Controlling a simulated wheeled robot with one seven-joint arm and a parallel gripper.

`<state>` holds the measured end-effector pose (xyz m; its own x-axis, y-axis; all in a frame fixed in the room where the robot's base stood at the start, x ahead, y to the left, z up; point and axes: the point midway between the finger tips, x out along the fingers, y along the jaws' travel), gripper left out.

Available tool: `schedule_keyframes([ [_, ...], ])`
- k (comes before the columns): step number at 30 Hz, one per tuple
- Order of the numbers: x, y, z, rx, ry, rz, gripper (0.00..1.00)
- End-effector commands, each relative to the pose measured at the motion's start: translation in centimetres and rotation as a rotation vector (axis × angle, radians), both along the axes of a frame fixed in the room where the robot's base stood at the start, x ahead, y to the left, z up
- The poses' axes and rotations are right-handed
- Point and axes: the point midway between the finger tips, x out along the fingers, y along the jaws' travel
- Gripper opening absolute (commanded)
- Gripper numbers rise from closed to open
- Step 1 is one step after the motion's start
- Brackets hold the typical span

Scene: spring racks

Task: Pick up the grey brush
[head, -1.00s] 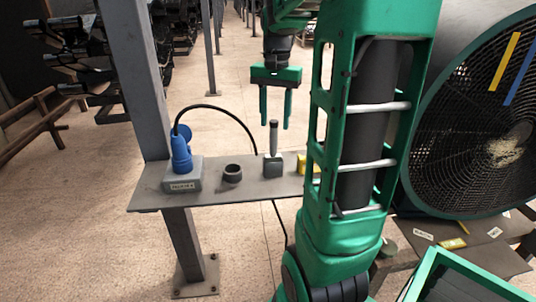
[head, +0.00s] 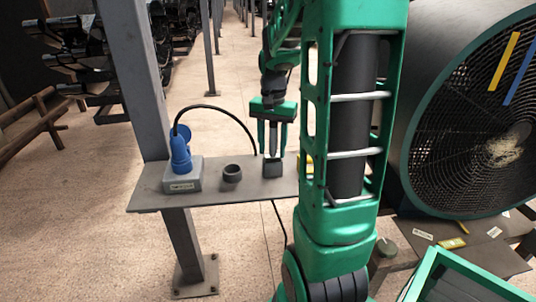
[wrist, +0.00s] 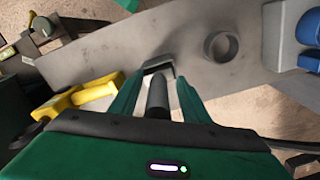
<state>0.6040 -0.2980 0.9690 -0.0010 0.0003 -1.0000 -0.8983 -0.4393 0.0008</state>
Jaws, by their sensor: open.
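The grey brush (head: 271,168) stands upright on the narrow grey shelf (head: 235,190), its block base down and its thin handle up. My gripper (head: 271,150) is above the brush, pointing down, with one finger on each side of the handle. In the wrist view, the dark round handle (wrist: 157,95) shows between the two green fingers (wrist: 160,80), with gaps at its sides. The jaws are open. The fingers and gripper body hide part of the brush.
A blue plug on a grey box (head: 182,178) with a black cable and a dark ring (head: 232,173) stand left of the brush. A yellow object (wrist: 85,97) lies close on the other side. A post rises at the shelf's left end; a large fan (head: 480,120) is right.

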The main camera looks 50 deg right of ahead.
Motion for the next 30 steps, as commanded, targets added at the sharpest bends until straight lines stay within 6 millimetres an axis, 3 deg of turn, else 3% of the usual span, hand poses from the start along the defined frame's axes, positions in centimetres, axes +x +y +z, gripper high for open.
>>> schedule_keyframes([
  [3, 0.0, 0.0, 0.0, 0.000, 0.000, 0.000, 0.43],
  [9, 0.0, 0.0, 0.0, 0.000, 0.000, 0.000, 0.00],
  [20, 0.1, 0.0, 0.6, -0.001, -0.002, 0.000, 0.00],
  [30, 0.1, 0.0, 6.5, -0.003, -0.004, 0.001, 0.00],
])
